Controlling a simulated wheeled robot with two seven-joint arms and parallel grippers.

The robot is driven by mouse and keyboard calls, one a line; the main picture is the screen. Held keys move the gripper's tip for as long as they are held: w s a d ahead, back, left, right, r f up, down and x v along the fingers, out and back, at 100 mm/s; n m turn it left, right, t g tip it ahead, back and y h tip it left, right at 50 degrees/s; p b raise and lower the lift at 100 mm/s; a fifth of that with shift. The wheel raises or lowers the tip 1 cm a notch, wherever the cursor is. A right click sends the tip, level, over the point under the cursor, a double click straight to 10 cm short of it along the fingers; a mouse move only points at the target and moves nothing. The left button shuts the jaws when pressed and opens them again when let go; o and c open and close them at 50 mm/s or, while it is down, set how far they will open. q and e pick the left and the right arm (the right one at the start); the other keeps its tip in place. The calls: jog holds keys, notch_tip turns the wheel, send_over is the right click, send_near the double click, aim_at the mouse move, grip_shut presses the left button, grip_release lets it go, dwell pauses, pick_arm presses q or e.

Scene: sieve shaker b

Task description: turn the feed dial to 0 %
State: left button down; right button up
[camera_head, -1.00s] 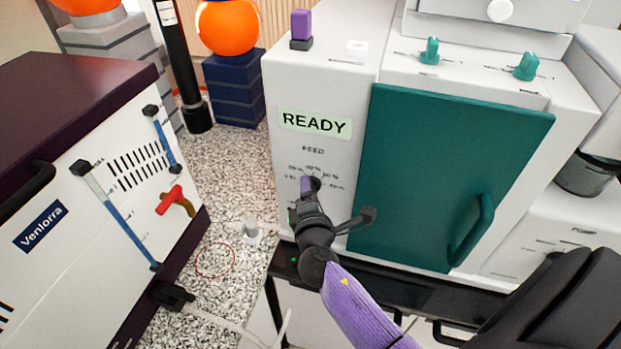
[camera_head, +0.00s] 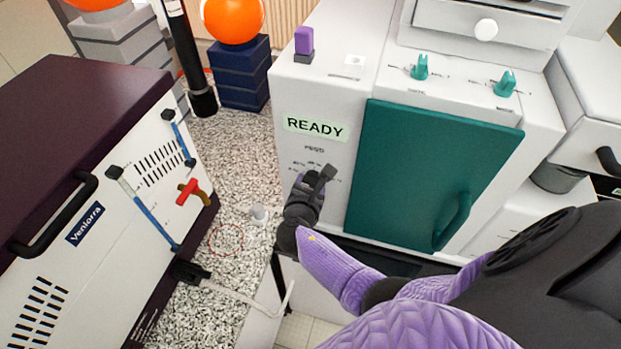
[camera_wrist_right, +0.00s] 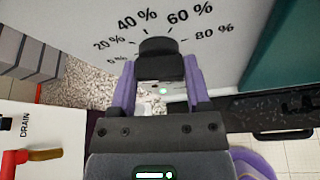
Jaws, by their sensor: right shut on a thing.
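The feed dial (camera_wrist_right: 158,46) is a dark round knob on the white front panel. In the right wrist view its scale reads 20 %, 40 %, 60 % and 80 % around it, with a small, hard-to-read label at the lower left. My right gripper (camera_wrist_right: 160,68) is shut on the dial, with one purple finger on each side. I cannot tell which mark the dial points to. In the head view my right gripper (camera_head: 316,182) covers the dial, below the FEED label and the READY display (camera_head: 315,127). My left gripper is not in view.
A teal door (camera_head: 430,170) with a protruding handle (camera_head: 452,222) is right of the dial. A white cabinet (camera_head: 110,225) with a red-handled drain valve (camera_head: 188,191) stands at left. A purple switch (camera_head: 304,41) and teal knobs (camera_head: 420,67) sit above.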

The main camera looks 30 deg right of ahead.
jog(key=shift+n+g+h+p, duration=0.4)
jog(key=shift+n+g+h, duration=0.15)
jog(key=shift+n, duration=0.55)
jog(key=shift+f, duration=0.1)
jog(key=o, duration=1.3)
jog(key=shift+a, duration=0.1)
jog(key=p+v, duration=0.2)
jog(key=v, duration=0.7)
jog(key=shift+s+a+r+p, duration=0.15)
jog(key=shift+a+r+p, duration=0.15)
jog(key=shift+p, duration=0.1)
